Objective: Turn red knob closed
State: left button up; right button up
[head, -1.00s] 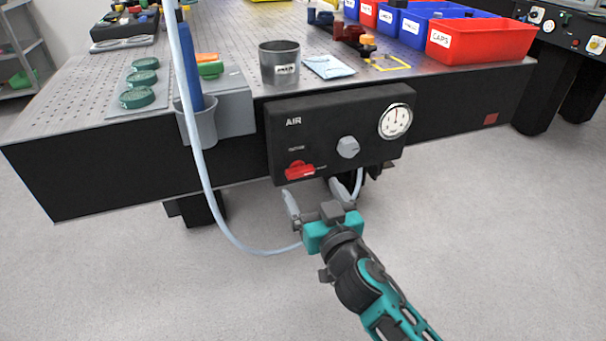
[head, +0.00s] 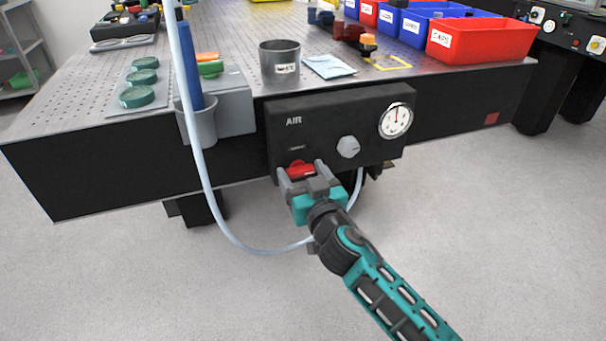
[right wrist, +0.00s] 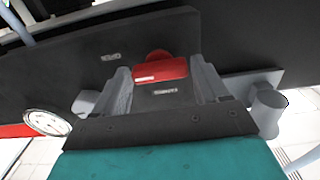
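The red knob (head: 299,170) sits low on the left of the black AIR panel (head: 325,124). It also shows in the right wrist view (right wrist: 160,70), where its red bar lies nearly level across the picture. My right gripper (head: 301,167) is at the knob, with one finger on each side of it. In the right wrist view the fingers (right wrist: 159,68) are apart, and narrow gaps seem to show beside the bar. Firm contact cannot be made out. My left gripper is not in view.
A grey knob (head: 348,147) and a round gauge (head: 396,120) are right of the red knob on the panel. A pale hose (head: 222,228) loops below the panel. A grey cup (head: 280,64) and red bin (head: 481,40) stand on the perforated table above.

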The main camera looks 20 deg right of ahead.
jog(key=c, duration=0.7)
jog(key=shift+n, duration=0.3)
jog(key=n, duration=0.3)
jog(key=shift+n+p, duration=0.3)
jog(key=n, duration=0.4)
jog(key=shift+a+n+p, duration=0.15)
jog(key=shift+n+p, duration=0.15)
jog(key=n, duration=0.4)
jog(key=shift+n, duration=0.3)
jog(key=shift+a+f+n+p, duration=0.15)
jog(key=shift+n+p, duration=0.4)
jog(key=shift+n, duration=1.65)
jog(key=o, duration=1)
